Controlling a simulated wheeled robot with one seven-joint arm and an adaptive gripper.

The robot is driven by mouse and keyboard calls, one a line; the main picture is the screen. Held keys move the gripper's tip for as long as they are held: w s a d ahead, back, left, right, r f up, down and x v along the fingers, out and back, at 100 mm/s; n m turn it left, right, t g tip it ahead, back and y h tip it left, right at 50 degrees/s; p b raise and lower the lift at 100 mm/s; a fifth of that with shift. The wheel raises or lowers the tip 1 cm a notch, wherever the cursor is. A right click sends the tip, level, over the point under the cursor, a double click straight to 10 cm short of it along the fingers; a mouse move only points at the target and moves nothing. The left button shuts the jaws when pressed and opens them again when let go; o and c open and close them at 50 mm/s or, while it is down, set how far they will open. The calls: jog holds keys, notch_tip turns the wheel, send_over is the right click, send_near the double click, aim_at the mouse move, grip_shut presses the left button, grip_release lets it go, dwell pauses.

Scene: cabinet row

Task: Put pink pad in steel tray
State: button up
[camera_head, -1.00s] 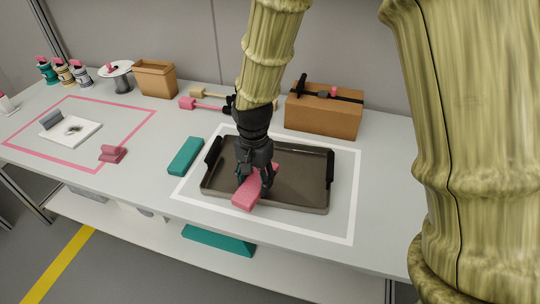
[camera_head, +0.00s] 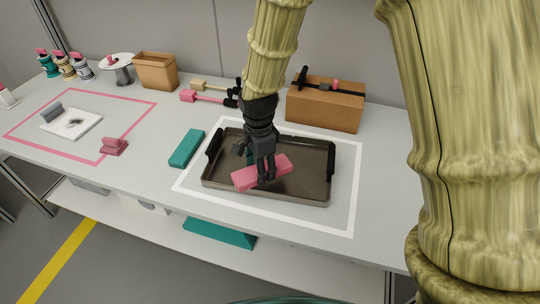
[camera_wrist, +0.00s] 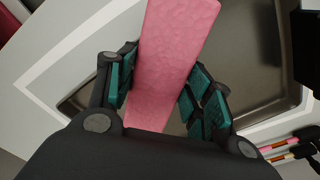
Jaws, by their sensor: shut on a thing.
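The pink pad (camera_head: 262,172) is a flat pink block held by my gripper (camera_head: 262,178) over the steel tray (camera_head: 310,200). My gripper's fingers are shut on the pad's two long sides, as the wrist view shows with the pad (camera_wrist: 172,60) between the finger pads (camera_wrist: 158,95). The tray is dark with black handles at both ends and stands inside a white outline on the table. The pad's left end lies near the tray's front rim. I cannot tell whether the pad touches the tray floor.
A teal block (camera_head: 187,148) lies left of the tray. A brown box (camera_head: 325,106) with a black strap stands behind it. Pink and cream-headed tools lie at the back. At left, a pink outline surrounds a white plate (camera_head: 72,124), with a dark pink block (camera_head: 113,146) at its edge.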

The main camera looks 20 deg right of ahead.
jog(key=w+d, duration=0.1)
jog(key=w, duration=0.1)
jog(key=w+d, duration=0.3)
jog(key=w, duration=0.1)
jog(key=shift+w+d+f+p, duration=0.3)
jog(key=shift+d+f+p, duration=0.05)
jog(key=shift+f+p, duration=0.05)
jog(key=shift+f, duration=1.75)
jog(key=shift+f, duration=0.1)
jog(key=o, duration=0.9)
jog(key=shift+w, duration=0.1)
jog(key=shift+c, duration=0.2)
notch_tip(320, 180, up, 12)
